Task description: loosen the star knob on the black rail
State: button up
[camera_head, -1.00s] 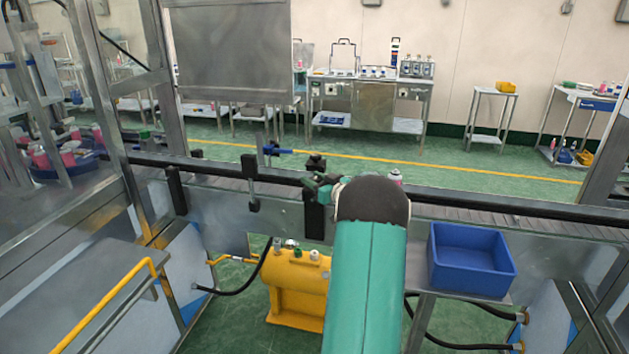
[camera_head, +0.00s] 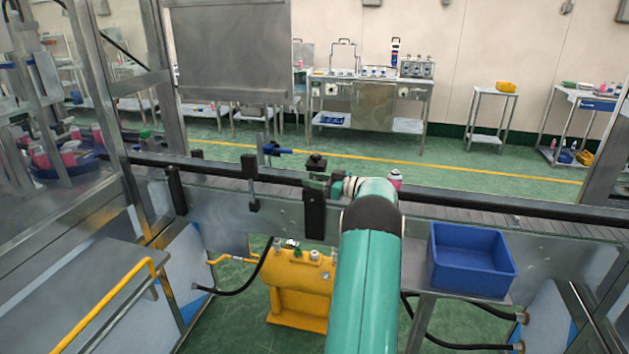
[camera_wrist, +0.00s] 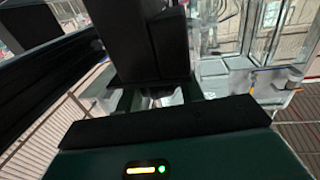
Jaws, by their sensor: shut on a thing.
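In the wrist view a large black block (camera_wrist: 150,45) fills the space just beyond the fingers. My gripper (camera_head: 320,184) is at the bracket, level with the rail, shut on the star knob. The knob's shape is hidden between the jaws and behind the block.
A pink can with a grey top (camera_head: 395,180) stands on the conveyor just right of my wrist. A blue bin (camera_head: 470,262) sits on a shelf at right. A yellow tank (camera_head: 300,285) stands below. Another rail bracket (camera_head: 250,168) is to the left.

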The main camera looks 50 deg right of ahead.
jog(key=shift+f+n+g+y, duration=0.1)
jog(key=shift+n+g+y, duration=0.5)
jog(key=shift+n+y, duration=0.75)
jog(key=shift+y, duration=0.45)
jog(key=o, duration=1)
jog(key=shift+s, duration=0.1)
jog(key=v, duration=1.2)
